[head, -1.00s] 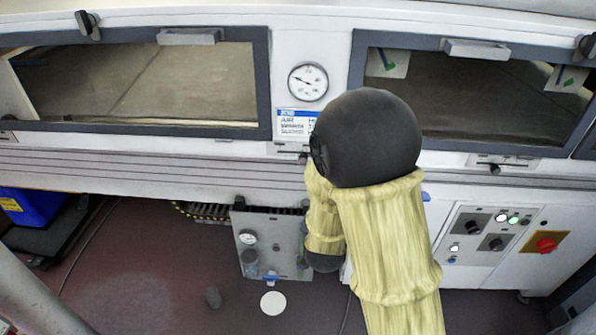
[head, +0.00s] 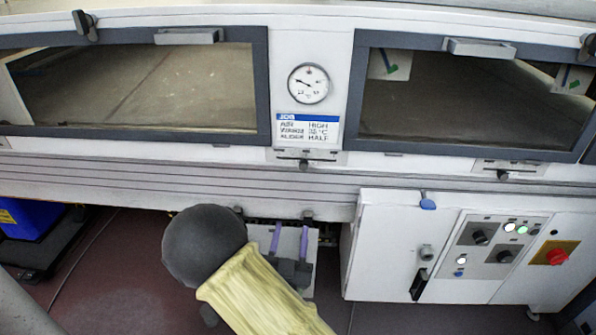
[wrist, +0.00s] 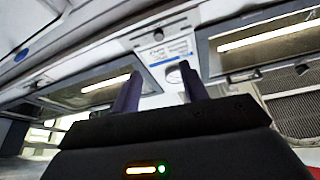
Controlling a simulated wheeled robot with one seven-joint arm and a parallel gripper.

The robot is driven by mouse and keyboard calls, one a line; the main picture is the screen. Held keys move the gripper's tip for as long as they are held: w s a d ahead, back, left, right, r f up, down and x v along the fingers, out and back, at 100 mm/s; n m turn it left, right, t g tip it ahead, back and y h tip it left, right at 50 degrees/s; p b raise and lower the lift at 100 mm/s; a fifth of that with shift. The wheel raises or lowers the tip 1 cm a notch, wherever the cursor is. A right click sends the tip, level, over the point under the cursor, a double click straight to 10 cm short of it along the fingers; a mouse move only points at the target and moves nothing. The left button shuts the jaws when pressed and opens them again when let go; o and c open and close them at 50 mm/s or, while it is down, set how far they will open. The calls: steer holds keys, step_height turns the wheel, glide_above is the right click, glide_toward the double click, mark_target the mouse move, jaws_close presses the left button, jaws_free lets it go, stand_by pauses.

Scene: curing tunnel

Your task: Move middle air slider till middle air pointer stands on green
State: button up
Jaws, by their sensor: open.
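The middle air slider (head: 304,163) is a small dark knob on a short horizontal slot plate below the sign between the two windows. It sits near the middle of its slot. The round white gauge (head: 308,83) above the sign has a thin dark pointer; its colour zones are too small to read. My gripper (head: 289,240) is open and empty, its two purple fingers pointing up, below and apart from the slider. In the wrist view, which is turned over, the gauge (wrist: 173,76) shows between my fingers (wrist: 160,86) and the slider knob (wrist: 158,36) shows beyond them.
A sign (head: 308,128) reads air high and slider half. Another slider (head: 502,174) is at the right. A white cabinet (head: 390,230) with knobs and a red switch (head: 557,257) stands at lower right. A blue bin (head: 30,230) is at far left.

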mark_target(303, 167)
steer(key=shift+w, duration=0.1)
steer(key=p+x, duration=0.1)
steer(key=x, duration=1.6)
steer(key=shift+r, duration=0.15)
jaws_close()
